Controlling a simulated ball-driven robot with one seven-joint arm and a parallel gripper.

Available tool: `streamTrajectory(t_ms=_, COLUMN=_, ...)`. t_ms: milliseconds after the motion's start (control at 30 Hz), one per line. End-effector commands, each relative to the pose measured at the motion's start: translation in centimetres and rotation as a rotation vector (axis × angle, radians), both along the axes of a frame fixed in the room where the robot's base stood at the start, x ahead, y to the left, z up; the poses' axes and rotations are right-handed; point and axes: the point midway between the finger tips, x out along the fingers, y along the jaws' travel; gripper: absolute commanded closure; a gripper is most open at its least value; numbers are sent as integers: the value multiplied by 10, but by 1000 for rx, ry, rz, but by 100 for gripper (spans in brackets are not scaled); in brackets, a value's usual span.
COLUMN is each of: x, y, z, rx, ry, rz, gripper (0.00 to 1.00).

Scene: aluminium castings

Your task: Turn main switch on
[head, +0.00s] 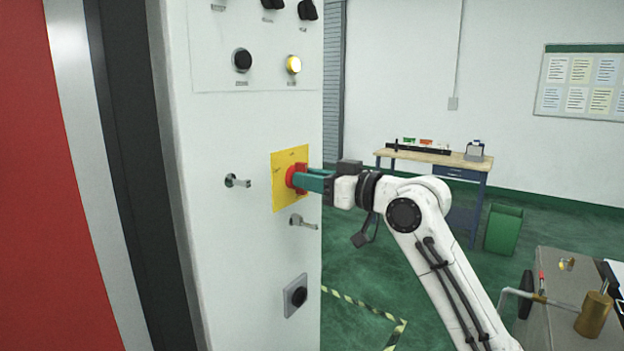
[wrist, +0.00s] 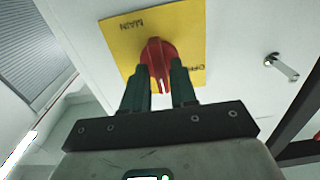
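The main switch is a red rotary knob (head: 293,178) on a yellow plate (head: 288,157), fixed to the front of a white cabinet. In the wrist view the red knob (wrist: 157,52) shows between my two teal fingers, with a white mark on its handle pointing down the picture. Upside-down lettering on the yellow plate (wrist: 120,40) reads "MAIN" at top left, and partly hidden "OFF" lettering is at right. My gripper (wrist: 162,88) has a finger on each side of the handle, and the handle about fills the gap. It also shows in the head view (head: 308,179), reaching the knob from the right.
A workbench (head: 430,157) and green bin (head: 503,228) stand behind. A grey table (head: 560,275) with brass parts is at right.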

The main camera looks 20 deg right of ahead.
Motion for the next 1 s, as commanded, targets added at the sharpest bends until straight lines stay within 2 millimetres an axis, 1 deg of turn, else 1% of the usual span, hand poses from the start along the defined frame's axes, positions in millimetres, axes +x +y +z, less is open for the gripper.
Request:
streamTrajectory(t_ms=33, x=0, y=0, z=0, rx=0, ry=-1, rz=0, gripper=68)
streamTrajectory(t_ms=100, x=0, y=0, z=0, rx=0, ry=-1, rz=0, gripper=61)
streamTrajectory(t_ms=133, x=0, y=0, z=1, rx=0, ry=-1, rz=0, gripper=61)
streamTrajectory(t_ms=367, x=-1, y=-1, z=1, rx=0, ry=-3, rz=-1, gripper=61)
streamTrajectory(t_ms=467, x=-6, y=-5, z=0, rx=1, ry=-4, rz=-2, gripper=61)
streamTrajectory(t_ms=567, x=-17, y=-13, z=-1, rx=1, ry=-4, rz=-1, gripper=61)
streamTrajectory(t_ms=900, x=-68, y=-51, z=-2, rx=0, ry=-4, rz=-2, gripper=61)
streamTrajectory(t_ms=1000, x=-78, y=-58, z=-1, rx=1, ry=-3, rz=-2, gripper=61)
